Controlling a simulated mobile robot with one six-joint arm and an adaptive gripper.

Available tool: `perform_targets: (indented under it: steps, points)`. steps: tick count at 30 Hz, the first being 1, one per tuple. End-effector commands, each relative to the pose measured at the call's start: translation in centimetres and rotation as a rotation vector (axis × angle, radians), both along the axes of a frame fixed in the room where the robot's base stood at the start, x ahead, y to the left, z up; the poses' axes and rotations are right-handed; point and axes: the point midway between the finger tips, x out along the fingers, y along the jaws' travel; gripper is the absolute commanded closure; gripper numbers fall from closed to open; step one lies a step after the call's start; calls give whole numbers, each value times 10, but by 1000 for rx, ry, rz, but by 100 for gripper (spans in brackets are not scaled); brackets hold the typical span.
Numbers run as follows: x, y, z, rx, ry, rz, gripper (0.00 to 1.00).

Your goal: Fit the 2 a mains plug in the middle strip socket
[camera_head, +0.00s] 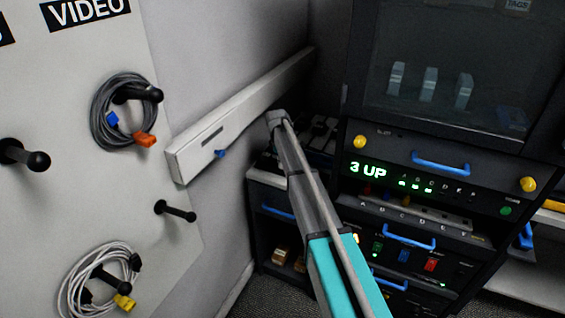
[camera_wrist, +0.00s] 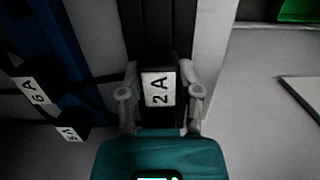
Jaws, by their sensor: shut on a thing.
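The 2 A mains plug (camera_wrist: 158,88) is a dark block with a white "2 A" label in the wrist view. My gripper (camera_wrist: 160,100) is shut on it, with a pale grey finger on each side. In the head view my gripper (camera_head: 278,118) is at the right part of the long white wall strip (camera_head: 185,163), above the dark cabinet's left top. The plug is not clear there. The strip has a dark slot and a small blue item (camera_head: 220,153) at its lower edge. I cannot make out the middle socket or the plug's pins.
Other dark plugs labelled 6 A (camera_wrist: 36,90) and apparently 5 A (camera_wrist: 70,132) are left of my gripper in the wrist view. A dark cabinet (camera_head: 440,150) with blue handles stands right of the arm. Coiled cables (camera_head: 100,110) hang on the left board among protruding black pegs.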

Motion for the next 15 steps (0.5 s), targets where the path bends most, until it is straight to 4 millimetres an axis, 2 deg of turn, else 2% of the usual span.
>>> perform_targets:
  steps: [11, 12, 15]
  points:
    - [0, 0, 0, 0, 0, 0, 100]
    - [0, 0, 0, 0, 0, 0, 50]
    - [0, 0, 0, 0, 0, 0, 31]
